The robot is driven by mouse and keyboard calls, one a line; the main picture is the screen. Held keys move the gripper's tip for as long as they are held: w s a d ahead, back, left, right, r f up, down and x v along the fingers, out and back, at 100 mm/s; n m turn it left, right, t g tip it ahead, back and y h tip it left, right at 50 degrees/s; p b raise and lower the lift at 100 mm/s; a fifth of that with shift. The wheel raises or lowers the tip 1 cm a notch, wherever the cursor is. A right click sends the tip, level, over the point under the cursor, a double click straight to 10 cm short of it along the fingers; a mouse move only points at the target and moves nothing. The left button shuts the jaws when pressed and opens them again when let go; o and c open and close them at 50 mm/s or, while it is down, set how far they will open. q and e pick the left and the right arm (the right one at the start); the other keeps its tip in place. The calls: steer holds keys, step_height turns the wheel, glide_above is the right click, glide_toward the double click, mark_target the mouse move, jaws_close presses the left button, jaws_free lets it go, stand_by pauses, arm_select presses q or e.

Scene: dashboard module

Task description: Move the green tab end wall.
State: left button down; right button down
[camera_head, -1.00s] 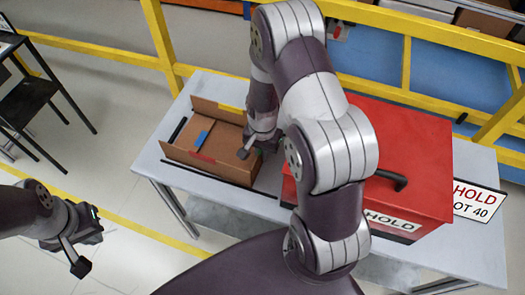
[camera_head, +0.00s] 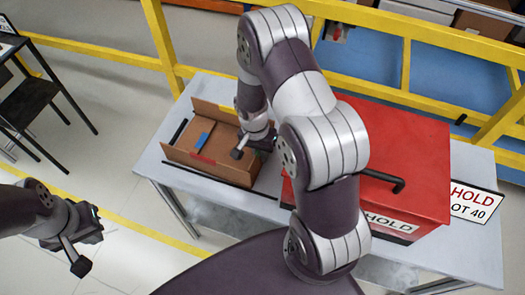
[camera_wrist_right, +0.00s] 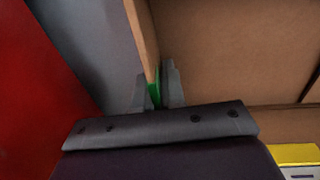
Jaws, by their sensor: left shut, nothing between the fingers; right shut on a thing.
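The cardboard box (camera_head: 222,169) stands on the grey table. Its green tab end wall (camera_wrist_right: 143,35) shows in the right wrist view as a brown flap seen nearly edge-on. The green tab (camera_wrist_right: 154,92) is between the two fingers of my right gripper (camera_wrist_right: 158,88), which is shut on it. In the head view my right gripper (camera_head: 264,146) is at the box's right end, and the arm partly hides that end. My left gripper (camera_head: 95,231) is shut and empty, out over the floor left of the table.
A red box with a black handle (camera_head: 385,180) stands close to the right of the carton. The carton carries a blue tab (camera_head: 202,140), a red tab (camera_head: 203,158) and a yellow tab (camera_head: 227,112). A yellow rail (camera_head: 420,100) runs behind the table.

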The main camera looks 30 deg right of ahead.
steer(key=shift+w+a+f+g+h+b, duration=0.25)
steer(key=shift+w+a+g+h+b, duration=0.1)
steer(key=shift+g+h+b, duration=0.5)
steer(key=shift+w+g, duration=0.1)
steer(key=shift+g, duration=0.25)
steer(key=shift+a+r+h+p, duration=0.1)
steer(key=shift+r+h+p, duration=0.05)
steer(key=shift+h+p, duration=0.2)
steer(key=g+p, duration=0.1)
steer(key=p, duration=0.1)
steer(key=h+p, duration=0.1)
steer(key=p, duration=0.1)
steer(key=shift+w+a+r+g, duration=0.15)
steer(key=shift+w+g, duration=0.1)
steer(key=shift+g, duration=0.15)
steer(key=shift+f+p, duration=0.25)
steer(key=shift+p, duration=0.35)
steer(key=shift+f, duration=0.15)
steer(key=c, duration=1.3)
jaws_free()
